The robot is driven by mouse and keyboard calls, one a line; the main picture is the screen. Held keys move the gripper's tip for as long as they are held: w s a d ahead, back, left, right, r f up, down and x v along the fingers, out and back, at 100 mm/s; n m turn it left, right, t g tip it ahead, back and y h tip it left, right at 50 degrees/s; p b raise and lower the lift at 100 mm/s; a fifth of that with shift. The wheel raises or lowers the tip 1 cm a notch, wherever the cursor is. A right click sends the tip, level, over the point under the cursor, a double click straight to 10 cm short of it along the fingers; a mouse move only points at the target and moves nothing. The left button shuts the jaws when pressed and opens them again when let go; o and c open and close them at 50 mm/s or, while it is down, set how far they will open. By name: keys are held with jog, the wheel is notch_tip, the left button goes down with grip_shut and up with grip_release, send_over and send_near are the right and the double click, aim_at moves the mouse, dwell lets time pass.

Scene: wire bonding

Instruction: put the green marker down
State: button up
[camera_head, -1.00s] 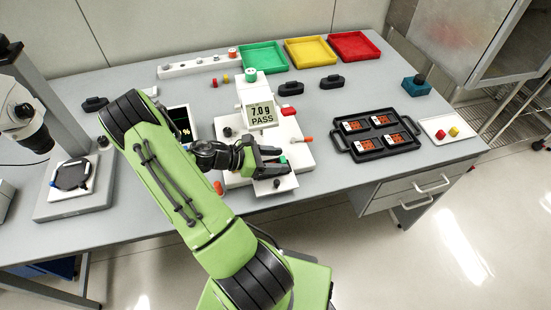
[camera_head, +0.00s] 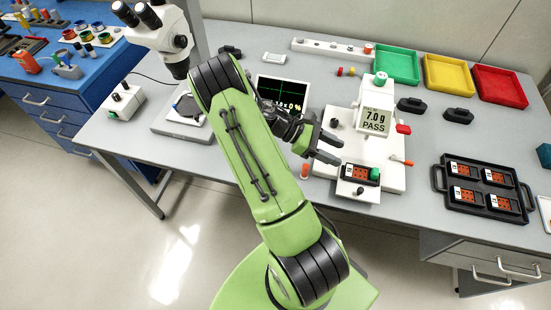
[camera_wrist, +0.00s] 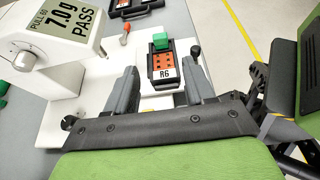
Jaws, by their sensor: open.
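The green marker (camera_head: 375,174), a small block, sits on the far end of a dark carrier (camera_head: 355,172) with an orange board, on the white pull tester's stage (camera_head: 362,193). In the wrist view the green marker (camera_wrist: 161,44) rests on the end of the carrier (camera_wrist: 164,64) away from its R6 label. My gripper (camera_head: 334,148) is open and empty, to the left of the marker and apart from it. In the wrist view the gripper's fingers (camera_wrist: 162,88) stand wide apart, with the carrier beyond and between them.
The tester display (camera_head: 375,120) reads 7.0 g PASS. A black tray (camera_head: 440,180) with several boards lies to the right. Green (camera_head: 399,82), yellow (camera_head: 447,90) and red (camera_head: 500,102) trays line the back. A microscope (camera_head: 165,40) stands on the left.

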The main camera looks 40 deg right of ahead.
jog(key=w+a+r+m+t+y, duration=0.2)
jog(key=w+a+r+t, duration=0.1)
jog(key=a+r+t, duration=0.3)
jog(key=w+a+r+m+t+y, duration=0.25)
jog(key=w+a+r+t, duration=0.2)
jog(key=a, duration=0.45)
jog(key=s+a+r+m+t+y, duration=0.1)
jog(key=s+a+r+t, duration=0.2)
jog(key=a, duration=0.4)
jog(key=s+a+r+t+y, duration=0.1)
jog(key=s+a+r+t, duration=0.2)
jog(key=a+r, duration=0.2)
jog(key=shift+s+a+r+m, duration=0.15)
jog(key=shift+s+a+m, duration=0.2)
jog(key=shift+a, duration=0.65)
jog(key=shift+t+y, duration=0.25)
